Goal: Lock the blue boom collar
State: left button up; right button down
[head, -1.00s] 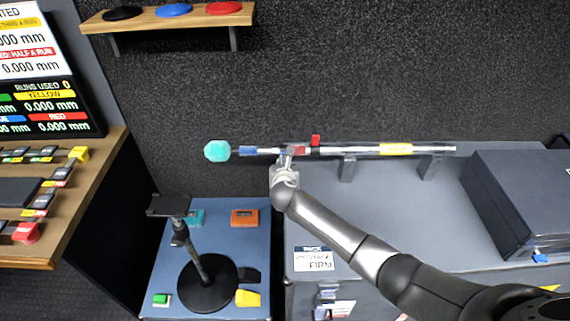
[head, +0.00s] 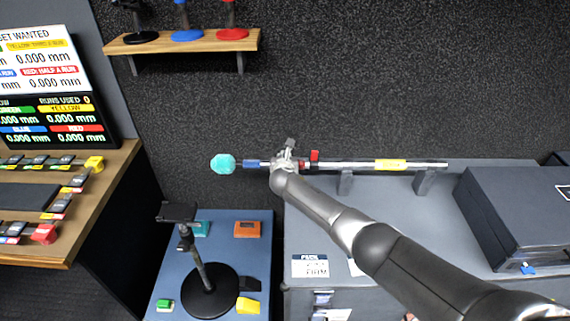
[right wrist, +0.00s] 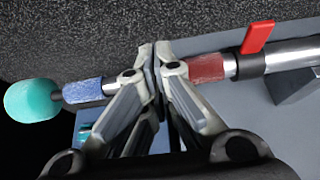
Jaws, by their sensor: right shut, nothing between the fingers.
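The boom pole (head: 350,165) lies level across its rests, with a teal ball-shaped head (head: 223,164) at its left end. The blue collar (head: 250,163) is just right of the head; it also shows in the right wrist view (right wrist: 83,91). A red collar (right wrist: 206,68) and a raised red lever (right wrist: 257,37) on a black clamp lie further right. My right gripper (right wrist: 155,55) is shut and empty, over the pole between the blue and red collars; it hides that stretch. I cannot tell whether it touches the pole. My left gripper is out of view.
A yellow band (head: 390,165) marks the pole's right part. A grey case (head: 520,215) stands at right. A black stand (head: 208,290) is on the blue surface at lower left. A wooden shelf (head: 185,42) hangs on the wall; a display (head: 45,85) stands at left.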

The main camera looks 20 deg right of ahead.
jog(key=shift+w+r, duration=0.15)
jog(key=shift+w, duration=0.05)
jog(key=shift+r+p, duration=0.8)
jog(key=shift+p, duration=0.1)
